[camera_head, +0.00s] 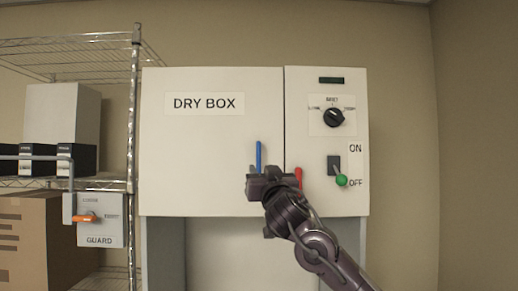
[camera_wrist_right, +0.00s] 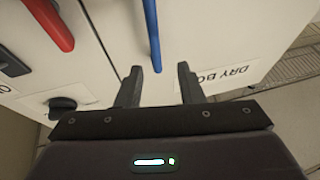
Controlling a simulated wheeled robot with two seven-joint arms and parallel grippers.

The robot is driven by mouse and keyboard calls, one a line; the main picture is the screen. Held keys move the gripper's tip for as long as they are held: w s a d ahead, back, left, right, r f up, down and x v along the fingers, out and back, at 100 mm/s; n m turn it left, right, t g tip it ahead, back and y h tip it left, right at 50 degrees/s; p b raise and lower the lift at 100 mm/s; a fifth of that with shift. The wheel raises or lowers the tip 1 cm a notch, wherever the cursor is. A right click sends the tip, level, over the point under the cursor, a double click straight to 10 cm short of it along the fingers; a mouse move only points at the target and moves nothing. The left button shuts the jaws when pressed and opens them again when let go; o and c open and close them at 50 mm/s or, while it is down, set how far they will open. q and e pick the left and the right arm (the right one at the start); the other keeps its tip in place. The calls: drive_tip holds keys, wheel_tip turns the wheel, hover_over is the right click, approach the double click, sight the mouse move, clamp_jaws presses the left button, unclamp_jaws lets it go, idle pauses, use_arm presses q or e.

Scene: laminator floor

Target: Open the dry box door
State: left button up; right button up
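The dry box door (camera_head: 205,150) is the white left panel with a DRY BOX label, and it looks shut. A blue bar handle (camera_head: 259,155) stands upright near its right edge; it also shows in the right wrist view (camera_wrist_right: 151,30). My right gripper (camera_head: 262,181) is just below the blue handle, hiding its lower end. In the right wrist view its two fingers (camera_wrist_right: 160,84) are apart, and the blue handle's end lies between the fingertips in the picture. I cannot tell whether they touch. My left gripper is in neither view.
A red handle (camera_head: 298,177) is close right of my gripper, by the door seam. The right panel has a dial (camera_head: 333,118) and a green-knobbed ON/OFF lever (camera_head: 341,180). A wire shelf (camera_head: 90,183) and a GUARD box with an orange lever (camera_head: 100,235) stand left.

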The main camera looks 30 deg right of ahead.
sight(259, 159)
drive_tip(key=p+x, duration=0.3)
drive_tip(key=x, duration=0.2)
drive_tip(key=p+x, duration=0.2)
drive_tip(key=x, duration=0.1)
drive_tip(key=shift+s+d+r+p, duration=0.15)
drive_tip(key=shift+d+r+p, duration=0.15)
drive_tip(key=shift+r+p, duration=0.05)
drive_tip(key=shift+f, duration=0.1)
clamp_jaws()
